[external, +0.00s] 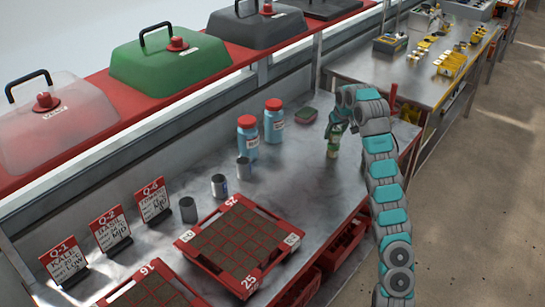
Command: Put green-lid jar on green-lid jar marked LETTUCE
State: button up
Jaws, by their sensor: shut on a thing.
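My gripper (336,130) is in the right part of the metal bench, low over its surface. It is shut on a small green-topped jar (333,148), which is upright. The jar is small in the picture, and the fingers partly cover its top. I cannot read any label on it, and I cannot tell whether it touches the bench or another jar. No jar that I can read as LETTUCE shows; my gripper or arm may hide one.
Several grey cups (219,185), sign cards (110,229) and red seed trays (239,243) are farther left. Bare bench (300,185) lies in front.

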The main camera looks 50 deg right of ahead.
aim_at(337, 129)
jog(key=shift+f, duration=0.4)
jog(key=shift+f, duration=0.2)
jog(key=o, duration=1.4)
jog(key=shift+r, duration=0.15)
jog(key=shift+r, duration=0.3)
jog(key=p+v, duration=0.4)
jog(key=v, duration=0.3)
jog(key=shift+a, duration=0.1)
